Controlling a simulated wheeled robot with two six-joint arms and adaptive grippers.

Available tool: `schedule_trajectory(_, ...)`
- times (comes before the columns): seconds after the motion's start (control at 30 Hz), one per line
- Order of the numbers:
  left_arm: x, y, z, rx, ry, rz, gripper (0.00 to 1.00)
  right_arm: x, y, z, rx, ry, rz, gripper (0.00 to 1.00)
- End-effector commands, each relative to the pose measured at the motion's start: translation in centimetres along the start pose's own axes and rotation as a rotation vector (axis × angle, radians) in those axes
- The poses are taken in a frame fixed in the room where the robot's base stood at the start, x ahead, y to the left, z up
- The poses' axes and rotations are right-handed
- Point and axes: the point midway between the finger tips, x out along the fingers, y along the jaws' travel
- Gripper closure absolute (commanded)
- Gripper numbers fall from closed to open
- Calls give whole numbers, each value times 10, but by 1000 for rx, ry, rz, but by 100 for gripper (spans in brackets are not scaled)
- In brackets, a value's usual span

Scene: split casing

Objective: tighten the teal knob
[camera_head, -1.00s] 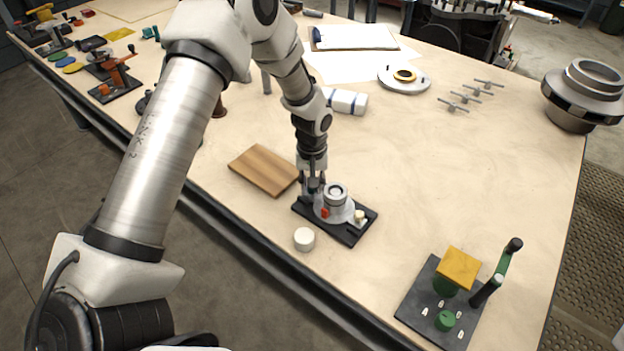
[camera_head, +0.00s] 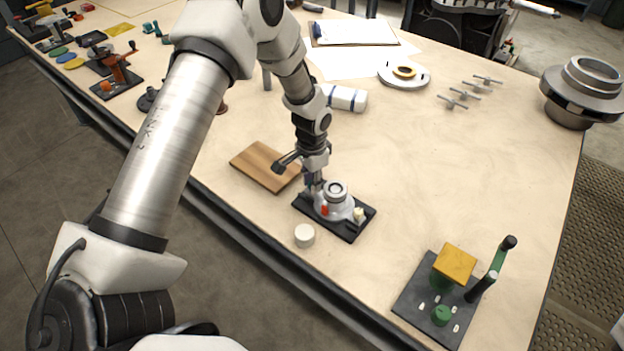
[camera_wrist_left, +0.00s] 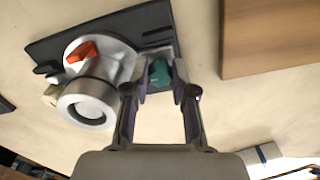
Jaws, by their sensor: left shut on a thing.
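The teal knob (camera_wrist_left: 160,72) shows between my left fingertips in the left wrist view, at one end of a black base plate (camera_wrist_left: 120,24). My left gripper (camera_wrist_left: 163,88) is shut on it. In the head view my left gripper (camera_head: 314,190) points down at the back left of the grey metal casing (camera_head: 338,202), and the knob is hidden there. The casing stands on the black plate, with a red knob (camera_head: 325,210) at its front and a cream knob (camera_head: 359,214) to the right. My right gripper is not in view.
A wooden board (camera_head: 264,166) lies close behind and left of the plate. A white round cap (camera_head: 304,235) stands in front of it. A fixture with a yellow block (camera_head: 454,263) and a green handle is at lower right. The table right of the casing is clear.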

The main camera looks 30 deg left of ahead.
Motion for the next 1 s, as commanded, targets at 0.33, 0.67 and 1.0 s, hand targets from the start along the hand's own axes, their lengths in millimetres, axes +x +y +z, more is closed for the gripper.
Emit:
schedule_trajectory(0.33, 1, 0, 1, 325, -3, 2, 100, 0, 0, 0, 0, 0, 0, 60)
schedule_trajectory(0.67, 1, 0, 1, 638, -3, 3, 100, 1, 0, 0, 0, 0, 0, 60)
schedule_trajectory(1.0, 2, 0, 1, 960, -3, 4, 100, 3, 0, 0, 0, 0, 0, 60)
